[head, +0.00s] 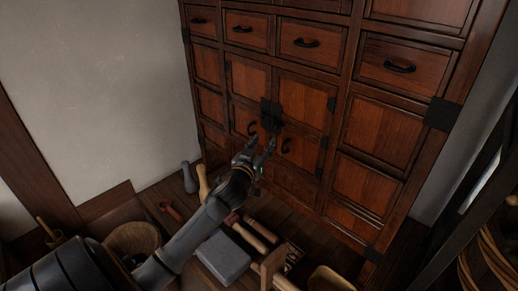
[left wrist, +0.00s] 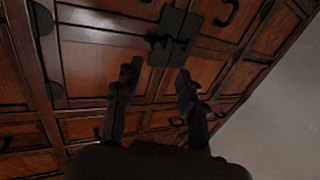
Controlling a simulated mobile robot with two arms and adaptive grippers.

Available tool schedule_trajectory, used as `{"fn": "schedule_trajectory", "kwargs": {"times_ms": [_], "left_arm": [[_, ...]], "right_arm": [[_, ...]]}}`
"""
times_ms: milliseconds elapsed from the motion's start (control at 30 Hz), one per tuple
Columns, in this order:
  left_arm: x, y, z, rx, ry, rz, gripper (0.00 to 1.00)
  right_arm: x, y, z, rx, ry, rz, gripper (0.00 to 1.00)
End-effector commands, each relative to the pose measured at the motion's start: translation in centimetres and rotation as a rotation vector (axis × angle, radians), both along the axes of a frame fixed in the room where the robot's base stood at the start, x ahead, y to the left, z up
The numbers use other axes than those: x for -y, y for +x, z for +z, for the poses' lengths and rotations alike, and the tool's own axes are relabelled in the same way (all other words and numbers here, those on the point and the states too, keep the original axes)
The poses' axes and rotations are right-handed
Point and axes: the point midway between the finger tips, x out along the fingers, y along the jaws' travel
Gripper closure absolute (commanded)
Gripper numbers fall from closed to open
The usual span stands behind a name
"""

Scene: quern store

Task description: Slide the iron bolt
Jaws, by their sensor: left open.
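The dark iron bolt (head: 270,113) sits on black plates where the two small doors of the wooden cabinet (head: 395,135) meet. In the left wrist view the bolt (left wrist: 168,43) and its plates show above and beyond my fingertips. My left gripper (head: 261,146) is open, its two fingers apart, just below the bolt in the head view. In the left wrist view the space between the fingers (left wrist: 158,74) looks empty, and the fingers seem apart from the bolt. Fine detail of the bolt is too dark to tell. My right gripper is not in view.
On the floor below lie a grey block (head: 223,258), a basket (head: 135,238) and wooden tools. A coil of rope (head: 487,255) shows at right.

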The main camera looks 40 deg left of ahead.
Motion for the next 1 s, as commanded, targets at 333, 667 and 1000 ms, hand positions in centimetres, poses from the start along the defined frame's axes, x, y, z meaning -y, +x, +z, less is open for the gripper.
{"fn": "schedule_trajectory", "kwargs": {"times_ms": [333,667,1000], "left_arm": [[0.8,-2.8,0.0,0.000,0.000,0.002,0.60],[0.8,-2.7,0.0,0.001,0.000,0.001,0.60],[2.5,-4.4,-2.9,-0.099,-0.015,0.015,0.60]], "right_arm": [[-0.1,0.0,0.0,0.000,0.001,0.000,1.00],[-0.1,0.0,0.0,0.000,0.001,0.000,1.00],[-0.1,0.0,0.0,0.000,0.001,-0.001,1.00]]}}
